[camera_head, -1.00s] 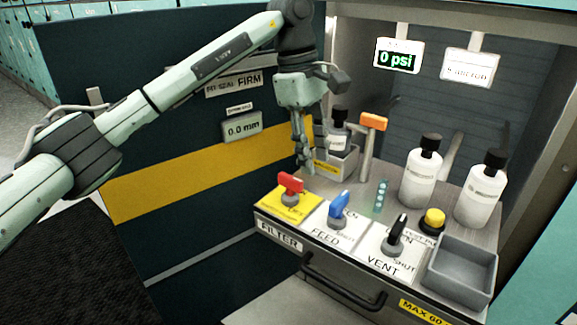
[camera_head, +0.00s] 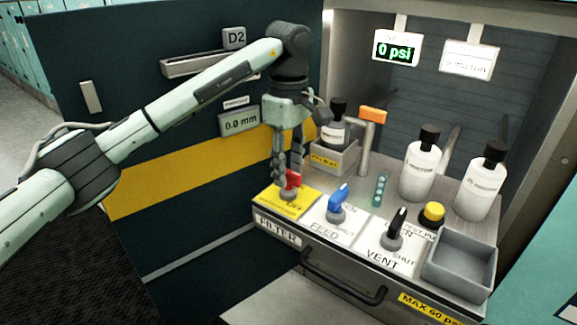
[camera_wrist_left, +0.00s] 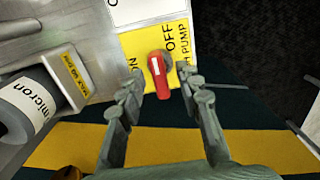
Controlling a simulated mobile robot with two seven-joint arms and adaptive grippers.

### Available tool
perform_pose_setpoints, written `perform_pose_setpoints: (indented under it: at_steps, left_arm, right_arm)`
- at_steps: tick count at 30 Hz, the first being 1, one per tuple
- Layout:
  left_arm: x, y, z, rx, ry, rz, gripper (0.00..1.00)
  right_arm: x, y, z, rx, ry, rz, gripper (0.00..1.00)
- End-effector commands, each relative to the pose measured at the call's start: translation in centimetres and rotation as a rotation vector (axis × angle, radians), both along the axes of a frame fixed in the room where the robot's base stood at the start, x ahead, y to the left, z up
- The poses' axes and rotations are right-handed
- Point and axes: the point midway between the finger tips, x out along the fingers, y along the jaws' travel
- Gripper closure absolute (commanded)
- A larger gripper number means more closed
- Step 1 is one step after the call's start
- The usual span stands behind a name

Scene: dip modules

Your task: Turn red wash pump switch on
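The red wash pump switch (camera_head: 292,180) sits on a yellow plate (camera_head: 274,203) at the left end of the panel, partly hidden by my gripper. In the left wrist view the red switch (camera_wrist_left: 158,76) lies between my fingers, its white-marked lever pointing down the picture, with OFF printed on its right and letters ending in N on its left. My left gripper (camera_head: 287,185) is pointed down over the switch; in the wrist view (camera_wrist_left: 167,90) its fingers are open on either side with gaps to the lever. My right gripper is not seen.
A blue FEED switch (camera_head: 338,198) and a black VENT switch (camera_head: 396,225) stand to the right. Behind are an orange-handled valve (camera_head: 372,115) and a grey bin with a bottle (camera_head: 333,158). White bottles (camera_head: 419,172) and an empty grey tray (camera_head: 462,266) are farther right.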

Motion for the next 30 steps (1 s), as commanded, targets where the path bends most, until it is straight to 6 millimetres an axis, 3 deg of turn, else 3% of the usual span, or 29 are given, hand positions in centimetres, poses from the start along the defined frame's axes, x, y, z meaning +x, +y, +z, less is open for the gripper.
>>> perform_pose_setpoints:
  at_steps: [2,10,22,30]
  left_arm:
    - [0.00,0.00,0.02,0.000,0.000,0.000,0.67]
    - [0.01,-0.01,0.04,0.000,0.000,0.000,1.00]
    - [0.03,0.02,0.08,0.000,-0.001,0.030,1.00]
    - [0.06,0.07,0.12,0.001,-0.002,0.178,1.00]
  right_arm:
    - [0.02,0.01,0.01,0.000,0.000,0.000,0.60]
    - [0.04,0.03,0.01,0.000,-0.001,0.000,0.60]
    - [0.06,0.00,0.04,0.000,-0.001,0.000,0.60]
    - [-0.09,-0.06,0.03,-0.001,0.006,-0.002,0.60]
